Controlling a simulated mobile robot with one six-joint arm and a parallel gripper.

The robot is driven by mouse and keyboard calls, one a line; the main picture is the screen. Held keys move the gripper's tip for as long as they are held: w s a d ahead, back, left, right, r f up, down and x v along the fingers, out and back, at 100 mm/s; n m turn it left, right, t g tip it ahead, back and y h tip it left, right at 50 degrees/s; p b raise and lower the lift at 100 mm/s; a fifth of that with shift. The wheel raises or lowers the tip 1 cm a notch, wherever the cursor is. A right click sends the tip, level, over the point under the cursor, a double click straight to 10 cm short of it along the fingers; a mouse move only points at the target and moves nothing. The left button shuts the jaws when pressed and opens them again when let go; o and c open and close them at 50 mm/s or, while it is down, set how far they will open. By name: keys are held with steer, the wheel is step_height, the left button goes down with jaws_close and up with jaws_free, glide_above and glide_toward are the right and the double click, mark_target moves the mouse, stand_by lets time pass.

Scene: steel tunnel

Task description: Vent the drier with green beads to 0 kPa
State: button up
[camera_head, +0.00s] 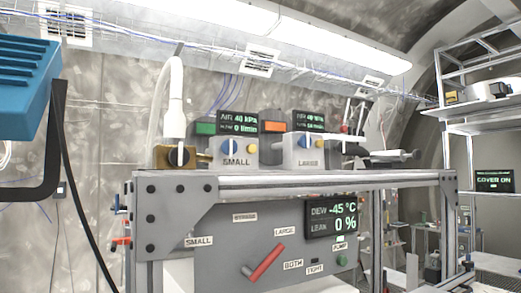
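A box labelled SMALL (234,152) stands on the bench, with a blue knob and a yellow button. A green window (204,128) sits left of its display (237,124), which seems to read AIR 40 kPa and 0 l/min. Single beads cannot be made out. I do not see my gripper.
The bench front panel has a red lever (266,262) among position labels, and a display (331,219) reading DEW -45 °C, LEAK 0 %. A brass block (176,156) with a black knob stands at left. A blue ribbed body (25,75) fills the upper left. Shelving (487,120) stands right.

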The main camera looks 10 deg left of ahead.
jaws_close()
stand_by(1.3)
